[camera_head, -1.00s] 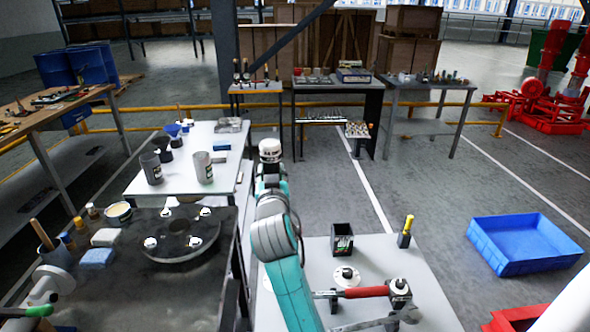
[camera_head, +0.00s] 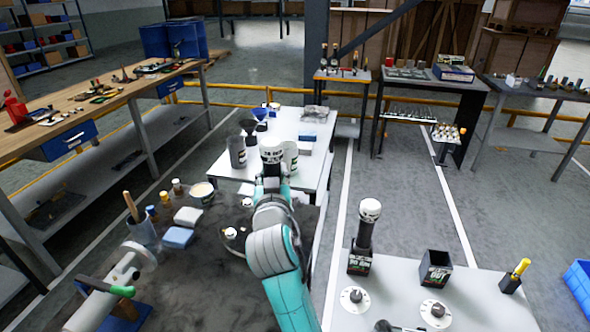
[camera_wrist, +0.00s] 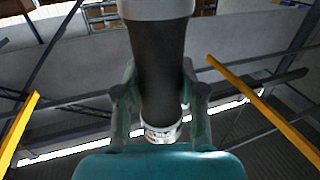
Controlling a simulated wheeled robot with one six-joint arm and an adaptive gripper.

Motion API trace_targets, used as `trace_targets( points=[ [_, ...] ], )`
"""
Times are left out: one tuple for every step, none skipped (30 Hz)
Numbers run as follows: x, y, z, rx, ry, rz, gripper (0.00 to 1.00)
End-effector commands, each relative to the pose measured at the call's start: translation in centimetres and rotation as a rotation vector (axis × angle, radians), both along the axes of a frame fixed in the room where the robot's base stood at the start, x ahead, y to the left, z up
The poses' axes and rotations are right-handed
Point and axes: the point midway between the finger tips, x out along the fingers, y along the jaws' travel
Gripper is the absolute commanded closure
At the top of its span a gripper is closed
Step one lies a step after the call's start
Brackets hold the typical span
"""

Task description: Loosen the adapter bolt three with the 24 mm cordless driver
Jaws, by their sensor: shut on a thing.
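My gripper (camera_wrist: 160,100) is shut around the dark grip of the cordless driver (camera_wrist: 157,60). The driver's pale end is at the top of the wrist view and a shiny end shows below the fingers. In the head view, the driver's white lettered cap (camera_head: 271,151) rises above my gripper (camera_head: 271,184); its size marking is too small to read surely. Adapter bolts with white heads (camera_head: 231,234) show on the dark bench, left of my arm. My arm hides most of the round adapter, and I cannot tell which bolt is number three. The driver is apart from the bolts.
A second driver (camera_head: 366,228) stands in a holder on the right table, beside an empty dark holder (camera_head: 435,270). A yellow-handled tool (camera_head: 516,275) stands farther right. Cups and a blue block (camera_head: 178,237) crowd the bench's left side. A white table (camera_head: 224,171) stands behind.

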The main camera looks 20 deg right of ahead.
Motion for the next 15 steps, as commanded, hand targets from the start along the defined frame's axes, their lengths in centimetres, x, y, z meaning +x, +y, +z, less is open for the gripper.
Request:
trace_targets(
  points=[
    [-0.01, 0.18, 0.15, 0.0, -0.003, 0.003, 1.0],
    [-0.01, 0.22, 0.15, 0.0, -0.003, 0.003, 1.0],
    [0.0, 0.23, 0.15, 0.0, -0.003, 0.003, 1.0],
    [-0.01, 0.22, 0.16, 0.0, -0.003, 0.003, 1.0],
    [0.0, 0.2, 0.15, 0.0, -0.003, 0.003, 1.0],
    [-0.01, 0.19, 0.15, 0.0, -0.003, 0.003, 1.0],
    [-0.01, 0.18, 0.15, 0.0, -0.003, 0.003, 1.0],
    [-0.01, 0.18, 0.15, 0.0, -0.003, 0.003, 1.0],
    [-0.01, 0.17, 0.15, 0.0, -0.003, 0.003, 1.0],
    [-0.02, 0.18, 0.15, 0.0, -0.003, 0.003, 1.0],
    [-0.05, 0.17, 0.14, 0.0, -0.003, 0.002, 1.0],
    [-0.04, 0.17, 0.07, 0.0, -0.003, 0.002, 1.0],
    [-0.04, 0.17, 0.01, 0.0, -0.003, 0.002, 1.0],
    [-0.04, 0.17, -0.07, 0.0, -0.003, 0.002, 1.0],
    [-0.03, 0.17, -0.2, 0.0, -0.002, 0.002, 1.0]
  ],
)
